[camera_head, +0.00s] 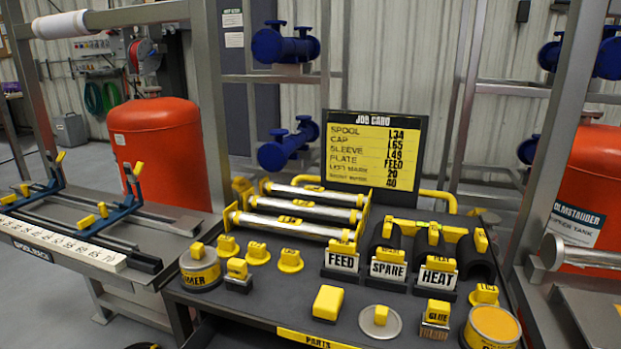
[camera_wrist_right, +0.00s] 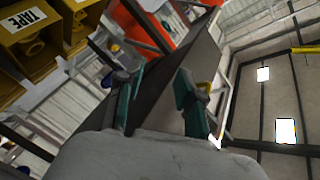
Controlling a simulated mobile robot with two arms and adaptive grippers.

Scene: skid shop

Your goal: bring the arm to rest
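My right gripper (camera_wrist_right: 157,95) shows only in the right wrist view. Its two teal-padded fingers stand apart with nothing held between them. The view is tilted, with a grey beam or panel behind the fingers and the ceiling at the right. Neither gripper nor arm shows in the head view, so my left gripper is out of sight.
The parts table (camera_head: 270,310) holds yellow-capped parts, silver tubes (camera_head: 310,210), FEED (camera_head: 340,262), SPARE and HEAT blocks, and a job card (camera_head: 374,150). A spool rack (camera_head: 70,250) stands left. Yellow bins (camera_wrist_right: 35,45) show in the wrist view's upper left.

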